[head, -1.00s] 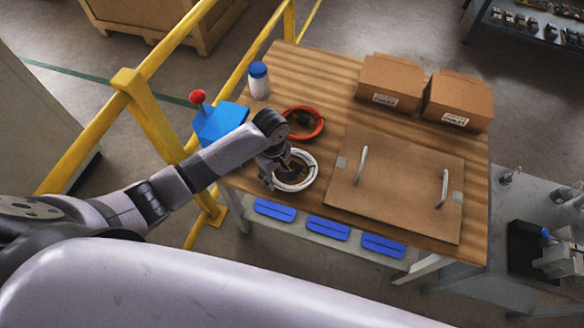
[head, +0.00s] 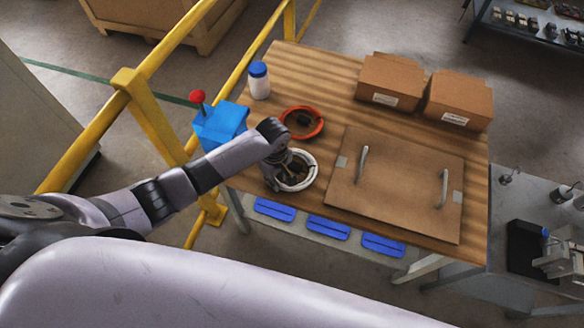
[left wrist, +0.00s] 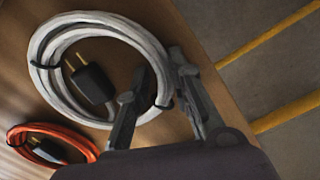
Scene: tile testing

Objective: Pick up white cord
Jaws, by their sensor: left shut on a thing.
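The white cord (head: 313,168) is a coiled ring on the wooden table's near left part. In the left wrist view the white cord (left wrist: 52,75) shows large, with dark ties and a black plug (left wrist: 92,82) inside the ring. My left gripper (head: 283,180) is over the left side of the coil. In the left wrist view my left gripper (left wrist: 168,85) has one finger inside the ring and one outside, shut on the cord's strands. I cannot tell whether the coil is off the table. My right gripper is not in view.
An orange cord (head: 320,124) lies behind the white one. A white bottle with blue lid (head: 259,82), a brown board with handles (head: 400,190) and two cardboard boxes (head: 390,82) (head: 458,98) are on the table (head: 335,75). A blue box with red button (head: 222,124) and yellow rails (head: 150,118) stand left.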

